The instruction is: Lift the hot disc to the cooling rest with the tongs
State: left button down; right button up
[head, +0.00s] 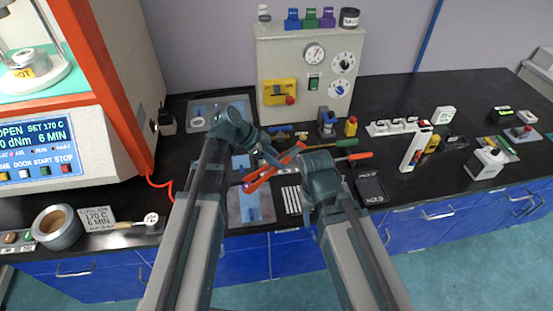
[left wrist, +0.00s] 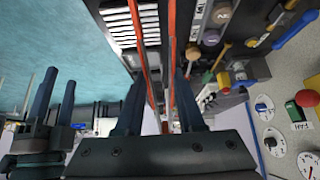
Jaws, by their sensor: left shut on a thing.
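The tongs (head: 272,168) have orange-red arms and lie slantwise above the middle of the bench. My left gripper (head: 266,152) is shut on the tongs; in the left wrist view (left wrist: 160,82) their two long arms (left wrist: 172,60) run between its fingers. My right gripper (head: 318,158) is just right of the tongs; in the left wrist view (left wrist: 58,80) its fingers stand apart and empty. A slotted metal rack (head: 292,200), perhaps the cooling rest, lies below the tongs. A round metal piece (head: 24,57) sits over a HOT label in the press at left; I cannot tell whether it is the disc.
The orange-framed press (head: 95,90) stands at left, its display reading OPEN. A beige panel (head: 310,65) with dials stands behind. A black tray (head: 371,190) and screwdrivers (head: 345,143) lie right of the rack. Metal plates (head: 243,208) lie left of it. Some black bench is bare.

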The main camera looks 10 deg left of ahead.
pick_arm(q)
notch_tip(320, 180, up, 8)
jog(key=p, duration=0.7)
jog(key=shift+r, duration=0.2)
pick_arm(e)
notch_tip(320, 180, up, 8)
jog(key=shift+r, duration=0.2)
